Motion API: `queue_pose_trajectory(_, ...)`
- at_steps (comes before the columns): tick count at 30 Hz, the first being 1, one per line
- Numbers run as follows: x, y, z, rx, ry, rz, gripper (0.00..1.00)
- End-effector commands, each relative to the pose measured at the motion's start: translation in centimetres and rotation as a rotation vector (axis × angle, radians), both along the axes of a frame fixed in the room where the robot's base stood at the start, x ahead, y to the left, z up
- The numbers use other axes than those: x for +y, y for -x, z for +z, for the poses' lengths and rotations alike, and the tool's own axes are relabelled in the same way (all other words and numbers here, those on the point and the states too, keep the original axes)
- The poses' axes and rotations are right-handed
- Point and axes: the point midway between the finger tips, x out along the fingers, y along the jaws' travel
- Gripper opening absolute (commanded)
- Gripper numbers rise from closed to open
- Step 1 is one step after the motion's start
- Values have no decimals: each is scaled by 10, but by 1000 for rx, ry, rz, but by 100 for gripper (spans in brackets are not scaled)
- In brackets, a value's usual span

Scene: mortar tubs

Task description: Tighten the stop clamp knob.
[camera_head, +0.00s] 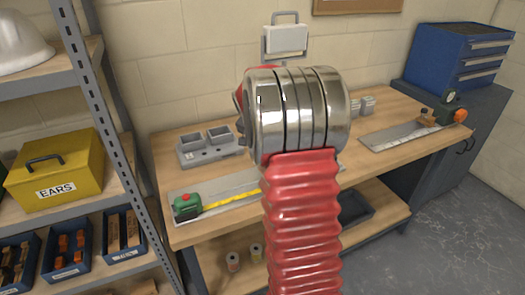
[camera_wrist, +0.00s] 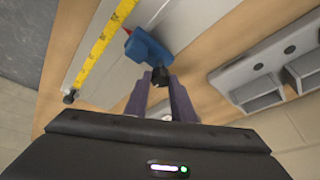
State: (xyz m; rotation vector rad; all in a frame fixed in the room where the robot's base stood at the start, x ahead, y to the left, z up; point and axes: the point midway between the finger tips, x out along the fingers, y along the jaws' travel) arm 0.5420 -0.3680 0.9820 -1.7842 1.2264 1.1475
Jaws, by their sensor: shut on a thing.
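The stop clamp (camera_wrist: 147,47) is a blue block with a red pointer on the metal plate, seen in the wrist view. Its small black knob (camera_wrist: 160,75) faces my gripper (camera_wrist: 162,83). The two dark fingers are shut on the knob, one on each side. The turn of the knob cannot be read. In the head view my red arm and shiny wrist hide the gripper and the clamp. A yellow tape (camera_wrist: 101,45) lies along the plate beside the clamp; its green tape measure (camera_head: 187,206) shows in the head view.
A grey block with two square pockets (camera_head: 209,147) stands behind the plate, close by in the wrist view (camera_wrist: 262,75). A second plate with a wooden-handled tool (camera_head: 427,117) is at the bench's right. Shelving with a yellow box (camera_head: 55,170) stands left.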

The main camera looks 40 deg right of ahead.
Motion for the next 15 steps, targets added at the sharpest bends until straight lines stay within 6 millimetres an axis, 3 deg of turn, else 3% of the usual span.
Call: queue_pose_trajectory(15, 1, -1, 0, -2, 0, -29, 0)
